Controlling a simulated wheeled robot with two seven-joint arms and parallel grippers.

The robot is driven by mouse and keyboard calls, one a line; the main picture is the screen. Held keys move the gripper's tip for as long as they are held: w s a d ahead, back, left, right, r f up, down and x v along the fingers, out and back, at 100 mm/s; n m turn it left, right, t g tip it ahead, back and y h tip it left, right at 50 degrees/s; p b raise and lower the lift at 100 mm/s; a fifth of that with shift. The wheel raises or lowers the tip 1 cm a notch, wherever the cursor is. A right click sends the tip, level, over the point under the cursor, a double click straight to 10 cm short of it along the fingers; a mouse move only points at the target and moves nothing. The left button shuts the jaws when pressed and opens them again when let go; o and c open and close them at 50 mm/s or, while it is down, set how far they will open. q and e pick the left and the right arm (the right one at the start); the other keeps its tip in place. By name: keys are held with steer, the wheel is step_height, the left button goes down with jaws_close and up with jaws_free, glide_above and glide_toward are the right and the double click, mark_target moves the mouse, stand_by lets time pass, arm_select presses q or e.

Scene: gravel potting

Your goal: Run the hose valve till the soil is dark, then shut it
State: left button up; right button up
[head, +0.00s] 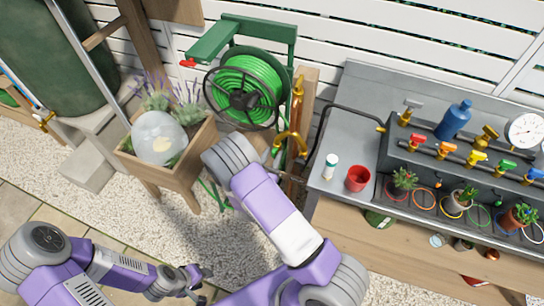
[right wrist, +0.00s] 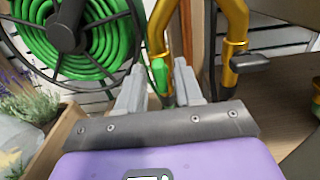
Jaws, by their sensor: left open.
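A brass standpipe (head: 297,98) with a curved spout stands beside the hose reel (head: 243,88). In the right wrist view, a green lever or grip (right wrist: 160,76) hangs in front of the brass pipe (right wrist: 157,28); a dark lever (right wrist: 251,62) is on another brass pipe to the right. My right gripper (right wrist: 159,88) is open, its fingers apart on either side of the green piece, contact unclear. My right arm hides this gripper in the head view. My left gripper (head: 196,283) is open and empty, low over the paving. Little soil shows in the wooden planter (head: 193,153); its darkness is unclear.
The bench (head: 345,130) at right holds a red cup (head: 357,178), a white bottle (head: 330,166), a blue bottle (head: 454,120), small coloured valves and potted succulents. White gravel lies below.

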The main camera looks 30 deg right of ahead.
jaws_close()
steer(key=shift+m, duration=0.4)
steer(key=m+b, duration=0.2)
steer(key=m, duration=0.2)
steer(key=shift+s+f+m, duration=0.1)
steer(key=shift+f+m, duration=0.05)
steer(key=shift+m, duration=0.25)
steer(key=m+b, duration=0.3)
steer(key=m, duration=0.2)
steer(key=shift+d+f, duration=0.1)
steer(key=m+b, duration=0.1)
steer(key=m, duration=0.2)
steer(key=shift+m, duration=2)
